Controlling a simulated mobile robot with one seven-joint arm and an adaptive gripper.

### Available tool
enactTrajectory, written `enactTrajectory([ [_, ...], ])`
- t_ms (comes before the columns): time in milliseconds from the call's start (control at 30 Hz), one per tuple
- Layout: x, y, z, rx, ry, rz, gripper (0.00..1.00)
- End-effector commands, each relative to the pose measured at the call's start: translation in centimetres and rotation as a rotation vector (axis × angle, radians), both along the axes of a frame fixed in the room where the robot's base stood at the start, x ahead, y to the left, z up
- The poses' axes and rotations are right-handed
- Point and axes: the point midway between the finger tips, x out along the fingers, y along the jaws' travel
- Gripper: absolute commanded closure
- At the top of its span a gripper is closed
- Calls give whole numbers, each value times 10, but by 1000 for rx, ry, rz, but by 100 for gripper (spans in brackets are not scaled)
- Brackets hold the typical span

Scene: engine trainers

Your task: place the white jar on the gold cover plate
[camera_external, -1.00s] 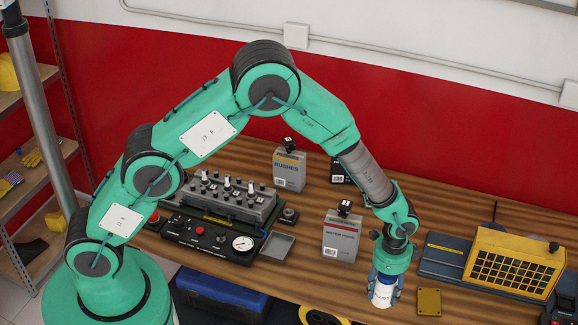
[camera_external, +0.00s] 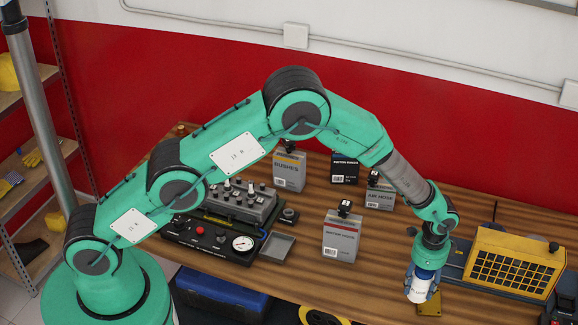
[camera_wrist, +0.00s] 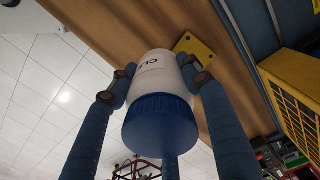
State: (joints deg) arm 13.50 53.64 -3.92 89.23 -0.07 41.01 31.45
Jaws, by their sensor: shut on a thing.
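The white jar (camera_external: 417,290) has a blue lid and dark lettering. My gripper (camera_external: 421,284) is shut on it, and the jar is slightly tilted in the external view. In the wrist view the jar (camera_wrist: 155,80) sits between my blue fingers (camera_wrist: 160,88), with its blue lid toward the camera. The gold cover plate (camera_external: 431,306) lies on the wooden bench near its front edge. The jar is in front of its left part, and I cannot tell whether they touch. The plate also shows beyond the jar in the wrist view (camera_wrist: 197,47).
A yellow grilled unit (camera_external: 515,262) stands close on the right. A control panel with a gauge (camera_external: 215,238) is farther left. Bench wood (camera_external: 375,275) between is clear.

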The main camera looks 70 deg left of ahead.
Motion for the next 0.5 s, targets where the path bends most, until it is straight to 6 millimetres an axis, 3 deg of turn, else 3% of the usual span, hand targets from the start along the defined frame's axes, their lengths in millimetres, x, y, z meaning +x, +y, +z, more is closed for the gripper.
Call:
enactTrajectory([
  [300,38,-9,-3,0,0,0,82],
  [500,47,-11,-4,0,0,0,82],
])
